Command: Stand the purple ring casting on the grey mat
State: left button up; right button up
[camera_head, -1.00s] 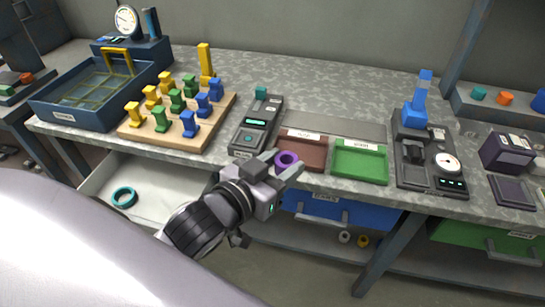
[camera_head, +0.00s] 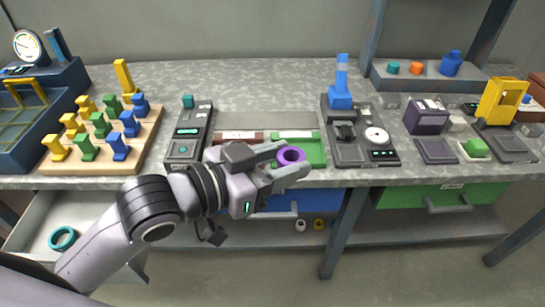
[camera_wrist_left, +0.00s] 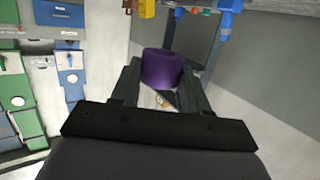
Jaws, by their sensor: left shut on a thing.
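The purple ring casting (camera_head: 291,156) is held between the fingertips of my left gripper (camera_head: 285,160), above the bench's front edge and in front of the green tray. In the left wrist view the purple ring (camera_wrist_left: 162,69) sits between the two dark fingers (camera_wrist_left: 160,85). A flat grey strip (camera_head: 265,119) lies on the bench behind the brown and green trays. I cannot tell for certain which grey surface is the mat. My right gripper is not in view.
The brown tray (camera_head: 240,135) and green tray (camera_head: 313,152) lie side by side. A dark device (camera_head: 190,135) stands left of them, and a gauge station (camera_head: 360,145) with a blue post stands right. A peg board (camera_head: 145,125) is further left. An open drawer (camera_head: 30,215) holds a teal ring.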

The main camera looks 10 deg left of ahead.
pick_arm(q)
jog(key=d+f+m+g+h, duration=0.1)
jog(key=w+d+f+m+g+h, duration=0.1)
jog(key=f+m+g, duration=0.1)
jog(key=shift+w+d, duration=0.2)
jog(key=shift+d, duration=0.1)
jog(key=shift+w+d+f+m+g+h, duration=0.1)
jog(key=shift+d+f+m+g+h, duration=0.4)
jog(key=shift+d+g+h, duration=0.15)
jog(key=shift+r, duration=0.1)
